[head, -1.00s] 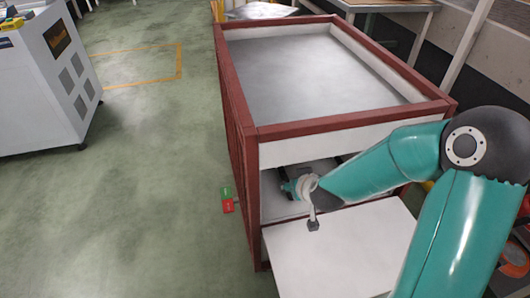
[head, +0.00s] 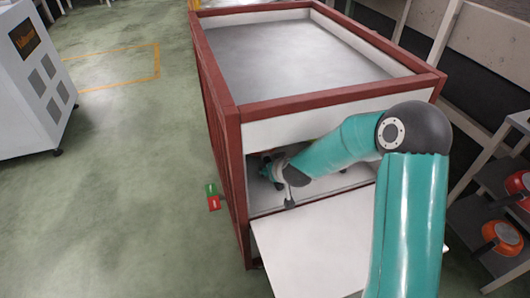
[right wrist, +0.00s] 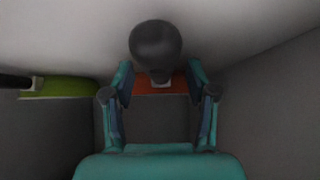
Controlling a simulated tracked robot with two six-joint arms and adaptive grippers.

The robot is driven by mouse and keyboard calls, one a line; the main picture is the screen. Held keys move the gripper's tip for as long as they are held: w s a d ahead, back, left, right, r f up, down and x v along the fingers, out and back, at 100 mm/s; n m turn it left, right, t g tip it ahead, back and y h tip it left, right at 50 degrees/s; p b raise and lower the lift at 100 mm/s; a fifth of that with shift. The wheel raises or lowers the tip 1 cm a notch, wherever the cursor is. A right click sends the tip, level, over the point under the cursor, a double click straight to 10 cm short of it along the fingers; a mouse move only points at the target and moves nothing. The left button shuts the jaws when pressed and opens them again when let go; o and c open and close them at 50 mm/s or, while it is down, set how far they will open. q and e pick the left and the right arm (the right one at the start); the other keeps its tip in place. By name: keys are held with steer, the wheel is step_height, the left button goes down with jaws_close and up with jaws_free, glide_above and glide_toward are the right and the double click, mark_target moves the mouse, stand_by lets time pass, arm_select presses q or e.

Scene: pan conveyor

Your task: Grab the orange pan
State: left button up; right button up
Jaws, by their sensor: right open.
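In the right wrist view an orange pan (right wrist: 150,87) shows as a short strip ahead, behind the fingertips. Its dark, rounded handle (right wrist: 155,42) points toward the camera and stands centred, a little above the gap between the fingers. My right gripper (right wrist: 159,82) is open, one finger on each side of that gap. Most of the pan's body is hidden. In the head view my right gripper (head: 270,170) is inside the low opening of the red-framed bin, where no pan can be made out. My left gripper is not in view.
A green pan (right wrist: 60,88) with a black handle lies to the left in the wrist view. The bin's red frame (head: 230,130) and white front flap (head: 310,245) surround the opening. Orange pans (head: 503,236) sit on a dark shelf at the right.

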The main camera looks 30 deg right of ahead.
steer(key=shift+w+f, duration=0.2)
steer(key=shift+w, duration=0.05)
jaws_close()
steer(key=shift+r, duration=0.1)
stand_by(0.4)
